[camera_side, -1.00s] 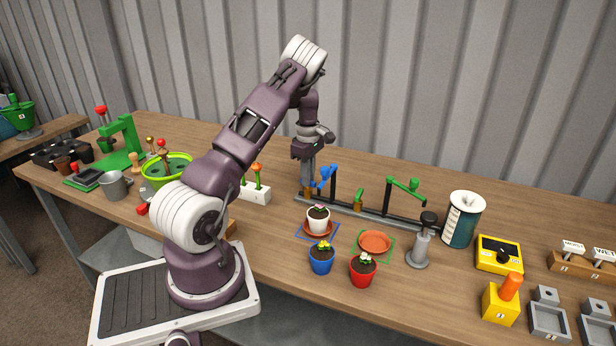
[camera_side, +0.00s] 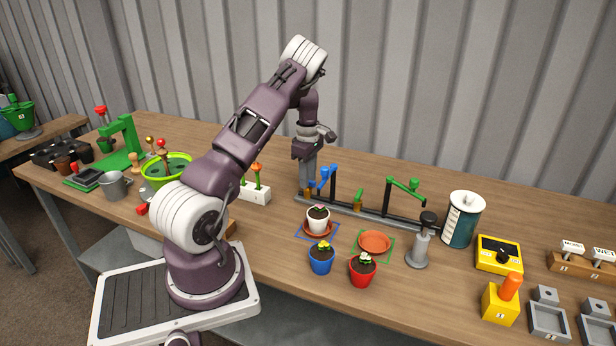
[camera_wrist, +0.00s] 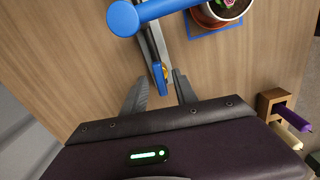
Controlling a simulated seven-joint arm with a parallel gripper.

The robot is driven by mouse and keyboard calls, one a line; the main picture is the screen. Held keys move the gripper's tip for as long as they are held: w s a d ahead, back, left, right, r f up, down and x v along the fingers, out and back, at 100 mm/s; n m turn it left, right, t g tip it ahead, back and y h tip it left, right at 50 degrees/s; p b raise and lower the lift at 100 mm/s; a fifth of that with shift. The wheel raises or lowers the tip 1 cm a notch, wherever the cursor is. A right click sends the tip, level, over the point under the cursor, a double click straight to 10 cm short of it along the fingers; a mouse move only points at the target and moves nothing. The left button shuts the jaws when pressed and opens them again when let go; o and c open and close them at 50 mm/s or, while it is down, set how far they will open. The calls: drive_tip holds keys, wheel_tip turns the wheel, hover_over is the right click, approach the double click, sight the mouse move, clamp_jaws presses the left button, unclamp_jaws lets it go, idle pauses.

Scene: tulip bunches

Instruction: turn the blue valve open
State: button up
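The blue valve's small lever (camera_wrist: 160,80) shows in the wrist view on a brass body, at the grey rail. A thick blue pipe (camera_wrist: 150,10) rises beside it, nearer the camera. In the side view the blue pipe (camera_side: 324,175) tops a dark post on the rail, and the blue lever (camera_side: 311,184) is partly hidden by my gripper. My gripper (camera_wrist: 158,77) is open, its two fingers spread either side of the lever with gaps showing. In the side view my gripper (camera_side: 307,180) points down at the rail's left end. Whether it touches the lever I cannot tell.
A matching green pipe (camera_side: 405,185) and green valve (camera_side: 359,196) stand further right on the rail (camera_side: 385,217). A white pot (camera_side: 318,222) on a saucer, a blue pot (camera_side: 321,262) and a red pot (camera_side: 363,272) stand in front. A white flower block (camera_side: 255,194) is to the left.

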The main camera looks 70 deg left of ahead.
wheel_tip(320, 180, up, 7)
drive_tip(key=shift+r, duration=0.1)
idle(0.3)
drive_tip(key=w+d+r+m, duration=0.1)
drive_tip(key=d+r, duration=0.1)
drive_tip(key=d, duration=0.1)
drive_tip(key=w+d+r+m+t, duration=0.1)
drive_tip(key=d+r, duration=0.2)
drive_tip(key=w+d+r+m, duration=0.1)
drive_tip(key=d+r, duration=0.1)
drive_tip(key=r, duration=0.1)
drive_tip(key=shift+d+m, duration=0.3)
drive_tip(key=shift+d, duration=0.1)
drive_tip(key=s+d+r+m+t+h, duration=0.1)
drive_tip(key=d+r+m, duration=0.2)
drive_tip(key=d+r, duration=0.3)
drive_tip(key=s+d+r+m+t, duration=0.1)
drive_tip(key=d+r+m, duration=0.25)
drive_tip(key=d, duration=0.45)
drive_tip(key=s+d+r+m, duration=0.4)
drive_tip(key=s+d+m, duration=0.4)
drive_tip(key=d, duration=0.5)
drive_tip(key=s+d+f+m+t, duration=0.1)
drive_tip(key=s+d+m, duration=0.1)
drive_tip(key=s+m, duration=0.2)
drive_tip(key=s+d+f+m+t+y, duration=0.1)
drive_tip(key=s+d+m, duration=0.2)
drive_tip(key=s, duration=0.4)
drive_tip(key=shift+m+t, duration=0.3)
drive_tip(key=shift+m, duration=0.25)
